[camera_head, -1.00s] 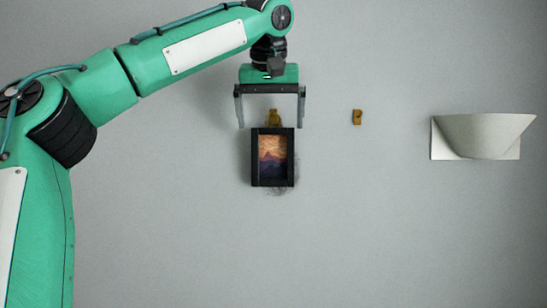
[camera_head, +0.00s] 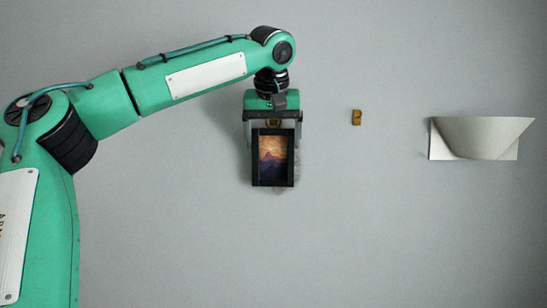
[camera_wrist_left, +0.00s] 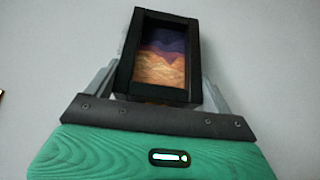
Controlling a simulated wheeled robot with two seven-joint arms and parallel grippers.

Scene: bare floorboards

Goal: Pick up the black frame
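The black frame (camera_head: 273,182) hangs upright on the grey wall and holds a small picture of mountains under an orange sky. In the left wrist view the frame (camera_wrist_left: 124,70) appears upside down between the fingers. My left gripper (camera_head: 273,150) has come down over the frame from above, with one finger on each side. Its fingers are spread wide, and a small gap seems to show beside the frame in the left wrist view. A brass hook (camera_head: 273,122) behind the frame's top is mostly hidden by the gripper. My right gripper is not in view.
A second small brass hook (camera_head: 356,117) is fixed to the wall right of the frame. A white wall lamp (camera_head: 484,138) is mounted further right.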

